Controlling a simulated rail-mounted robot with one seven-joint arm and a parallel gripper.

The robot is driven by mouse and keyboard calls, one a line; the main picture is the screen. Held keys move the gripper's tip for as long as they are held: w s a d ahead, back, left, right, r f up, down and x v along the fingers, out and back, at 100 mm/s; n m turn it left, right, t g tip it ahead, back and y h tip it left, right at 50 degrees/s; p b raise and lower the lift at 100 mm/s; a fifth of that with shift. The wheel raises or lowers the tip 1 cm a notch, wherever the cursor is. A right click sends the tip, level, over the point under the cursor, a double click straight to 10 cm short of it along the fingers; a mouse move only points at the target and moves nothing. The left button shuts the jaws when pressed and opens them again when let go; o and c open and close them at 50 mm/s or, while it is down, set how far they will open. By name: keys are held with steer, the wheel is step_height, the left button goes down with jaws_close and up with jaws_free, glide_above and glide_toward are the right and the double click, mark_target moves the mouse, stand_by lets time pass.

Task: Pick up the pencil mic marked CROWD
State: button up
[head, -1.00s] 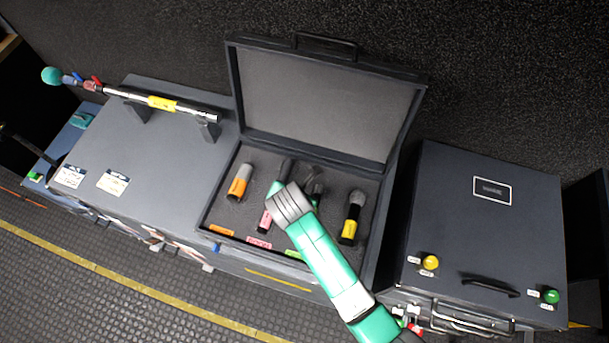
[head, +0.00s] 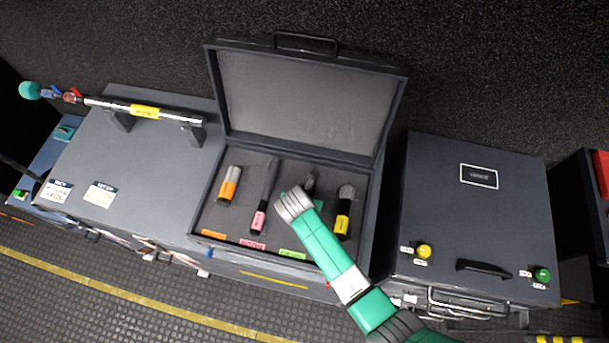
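The open case (head: 196,222) holds several mics in dark foam. From left to right they are a grey-and-orange mic (head: 229,186), a long slim black-and-pink mic (head: 259,217), a mostly hidden mic with a grey head (head: 310,181), and a black-and-yellow mic (head: 343,215). I cannot read the word CROWD on any of them. My gripper (head: 293,203) is over the case, between the pink and yellow mics, and covers most of the grey-headed one. Its fingers are hidden under the hand, so I cannot tell whether they are open or touching anything.
Orange (head: 213,234), pink (head: 252,244) and green (head: 292,253) labels line the case's front. The raised lid (head: 305,100) stands behind. A closed case with yellow and green knobs (head: 480,215) is at right. A boom pole (head: 150,111) rests on the left case.

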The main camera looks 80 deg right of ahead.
stand_by(0.5)
steer(key=shift+f, duration=0.1)
jaws_close()
step_height(320, 180, up, 10)
steer(key=p, duration=0.2)
steer(key=shift+r, duration=0.2)
